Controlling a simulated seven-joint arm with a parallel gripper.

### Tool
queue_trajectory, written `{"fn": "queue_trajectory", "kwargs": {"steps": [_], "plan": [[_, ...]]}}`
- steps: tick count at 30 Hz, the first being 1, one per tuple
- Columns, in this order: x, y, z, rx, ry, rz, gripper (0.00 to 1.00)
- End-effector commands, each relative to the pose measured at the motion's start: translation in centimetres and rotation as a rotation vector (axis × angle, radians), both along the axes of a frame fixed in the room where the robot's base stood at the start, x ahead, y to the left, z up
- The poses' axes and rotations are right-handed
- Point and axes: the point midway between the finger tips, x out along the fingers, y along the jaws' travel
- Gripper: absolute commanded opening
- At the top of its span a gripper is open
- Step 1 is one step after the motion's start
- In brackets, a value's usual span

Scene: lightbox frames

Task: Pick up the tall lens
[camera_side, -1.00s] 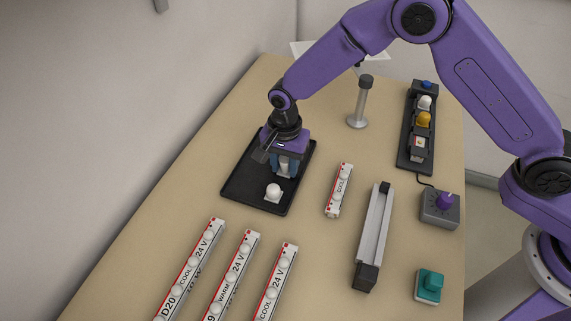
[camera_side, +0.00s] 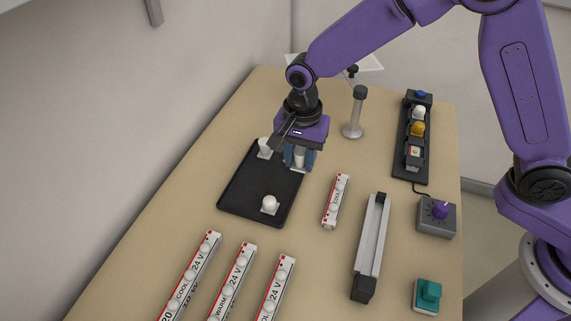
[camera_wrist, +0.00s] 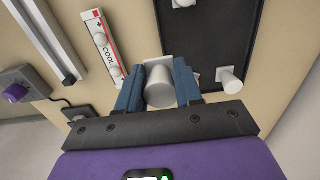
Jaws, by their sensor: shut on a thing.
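My gripper (camera_side: 300,160) is shut on a white cylindrical lens (camera_side: 299,156), which looks like the tall lens. In the wrist view the lens (camera_wrist: 160,88) stands between the two blue fingers, with its pale square base beyond it. It shows over the tray's edge and bare tabletop there, and seems lifted; the exact height is hard to tell. A second white lens (camera_side: 265,147) stands at the back left of the black tray (camera_side: 240,192) and also shows in the wrist view (camera_wrist: 230,80). A domed white lens (camera_side: 269,203) sits near the tray's front.
A short COOL light bar (camera_side: 335,202) lies right of the tray, then a grey channel fixture (camera_side: 371,245). A post (camera_side: 353,115) stands behind. A switch strip (camera_side: 411,140), purple-knob box (camera_side: 436,215) and teal button (camera_side: 428,295) line the right. Several long bars lie in front.

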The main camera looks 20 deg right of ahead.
Motion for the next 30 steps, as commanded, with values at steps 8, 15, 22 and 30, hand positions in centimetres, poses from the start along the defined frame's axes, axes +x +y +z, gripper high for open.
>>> {"fn": "queue_trajectory", "kwargs": {"steps": [8, 15, 22, 30], "plan": [[-4.5, -3.1, 2.7, 0.001, -0.001, 0.001, 0.06], [-6.8, -4.7, 4.0, 0.0, 0.0, 0.002, 0.06], [-7.6, -5.4, 4.4, -0.001, 0.001, 0.002, 0.06], [-5.8, -8.5, 4.5, -0.001, 0.001, 0.094, 0.06]]}}
